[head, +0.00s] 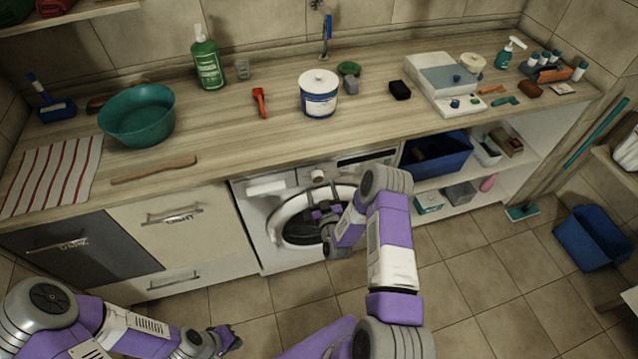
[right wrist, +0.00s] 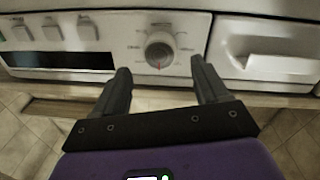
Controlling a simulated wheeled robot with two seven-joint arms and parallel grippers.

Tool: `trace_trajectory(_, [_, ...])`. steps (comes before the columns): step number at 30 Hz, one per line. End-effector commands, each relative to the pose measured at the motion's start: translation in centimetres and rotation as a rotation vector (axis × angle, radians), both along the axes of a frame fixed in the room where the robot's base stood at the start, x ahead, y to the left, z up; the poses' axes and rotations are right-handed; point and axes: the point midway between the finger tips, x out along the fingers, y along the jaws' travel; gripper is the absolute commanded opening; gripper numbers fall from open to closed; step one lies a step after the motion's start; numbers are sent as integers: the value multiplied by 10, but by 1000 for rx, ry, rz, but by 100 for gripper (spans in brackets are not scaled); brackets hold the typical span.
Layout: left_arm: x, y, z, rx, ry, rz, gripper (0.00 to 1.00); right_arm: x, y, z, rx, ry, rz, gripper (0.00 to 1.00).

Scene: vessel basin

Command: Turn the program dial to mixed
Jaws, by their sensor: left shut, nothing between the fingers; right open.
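The program dial (right wrist: 159,50) is a round pale knob on the washing machine's front panel. A red mark shows at its lower edge in the right wrist view, and the small labels around it are too blurred to read. In the head view the dial (head: 318,175) shows above the round door. My right gripper (right wrist: 158,78) is open and empty, its two fingers pointing at the panel on either side of the dial, apart from it. It also shows in the head view (head: 324,210) in front of the door. My left gripper (head: 228,338) is shut and empty, low over the floor.
The washing machine (head: 250,215) stands under the wooden counter (head: 230,140), with its detergent drawer (right wrist: 270,55) beside the dial. Several buttons (right wrist: 55,30) and a dark display (right wrist: 60,62) are on the dial's other side. Open shelves (head: 470,175) stand to the right.

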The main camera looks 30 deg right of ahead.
Motion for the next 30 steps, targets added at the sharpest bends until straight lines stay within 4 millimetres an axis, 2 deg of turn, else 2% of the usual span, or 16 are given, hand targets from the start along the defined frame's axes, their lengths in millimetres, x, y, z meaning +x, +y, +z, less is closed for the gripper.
trace_trajectory(3, [0, 0, -2, 0, 0, 0, 0, 18, -5, 0, 1, -3, 1, 74])
trace_trajectory(6, [0, 0, -2, 0, 0, 0, 0, 27, -8, 0, 2, -1, 1, 74])
trace_trajectory(17, [0, 0, -2, 0, 0, 0, 0, 33, -10, 0, 4, 1, 2, 74])
trace_trajectory(28, [0, 0, -2, 0, 0, 0, 0, 33, -10, 0, 4, 1, 2, 18])
trace_trajectory(30, [0, 0, -2, 0, 0, 0, 0, 33, -10, 0, 4, 1, 2, 18])
